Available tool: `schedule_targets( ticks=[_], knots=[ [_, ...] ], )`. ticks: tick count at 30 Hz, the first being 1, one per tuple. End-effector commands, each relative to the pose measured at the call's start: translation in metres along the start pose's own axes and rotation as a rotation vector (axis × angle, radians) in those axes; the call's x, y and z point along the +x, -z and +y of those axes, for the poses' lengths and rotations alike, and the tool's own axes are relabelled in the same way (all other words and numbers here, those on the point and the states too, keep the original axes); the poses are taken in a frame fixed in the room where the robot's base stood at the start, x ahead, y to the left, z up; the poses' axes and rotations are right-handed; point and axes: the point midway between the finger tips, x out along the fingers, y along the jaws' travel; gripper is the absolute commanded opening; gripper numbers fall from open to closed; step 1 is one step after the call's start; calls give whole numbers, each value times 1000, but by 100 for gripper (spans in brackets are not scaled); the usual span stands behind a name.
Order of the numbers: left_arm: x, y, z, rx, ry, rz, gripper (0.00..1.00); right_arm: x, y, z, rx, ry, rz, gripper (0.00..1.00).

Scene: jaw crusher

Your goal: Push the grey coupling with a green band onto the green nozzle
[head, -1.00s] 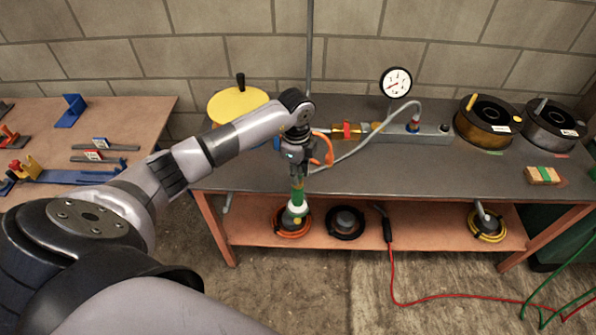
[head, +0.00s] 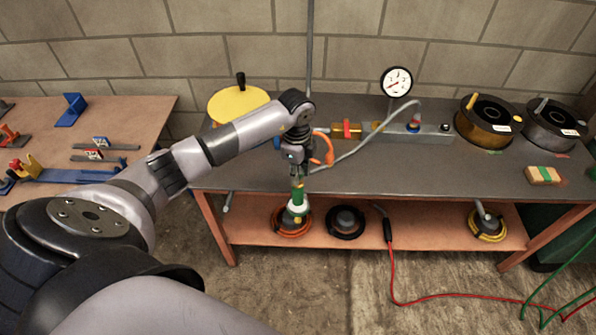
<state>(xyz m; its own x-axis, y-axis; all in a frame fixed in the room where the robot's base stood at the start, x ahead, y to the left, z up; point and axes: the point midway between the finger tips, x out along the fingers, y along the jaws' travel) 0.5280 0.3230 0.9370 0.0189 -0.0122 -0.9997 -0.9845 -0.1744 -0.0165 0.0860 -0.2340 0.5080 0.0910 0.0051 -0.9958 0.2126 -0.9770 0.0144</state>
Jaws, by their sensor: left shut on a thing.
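My left gripper (head: 297,172) hangs low over the front edge of the dark workbench top (head: 400,178), pointing down. It is shut, and a pale grey hose (head: 349,155) runs up to it. The grey coupling is small and mostly hidden by the fingers. A green piece (head: 298,191) shows directly below the fingertips, with a white collar (head: 297,209) under it. I cannot tell whether this green piece is the coupling's band or the green nozzle, nor whether the two touch. My right gripper is not in view.
A pressure gauge (head: 396,82) and a grey block (head: 424,133) with coloured fittings stand behind the gripper. Two spools (head: 487,122) are at the right. A yellow round lid (head: 238,104) is behind my arm. Coiled hoses (head: 345,222) lie on the lower shelf.

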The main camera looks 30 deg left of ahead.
Motion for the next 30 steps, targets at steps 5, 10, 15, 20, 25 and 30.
schedule_targets(
  ticks=[5,10,15,20,25,30],
  knots=[
    [5,0,0,0,0,0,0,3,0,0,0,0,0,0],
    [8,0,0,0,0,0,0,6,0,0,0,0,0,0],
    [8,0,0,0,0,0,30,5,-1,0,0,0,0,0],
    [8,0,0,0,0,0,41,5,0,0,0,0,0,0],
    [8,0,0,0,0,0,46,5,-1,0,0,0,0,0],
    [8,0,0,0,-1,0,46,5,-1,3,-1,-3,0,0]
  ],
)
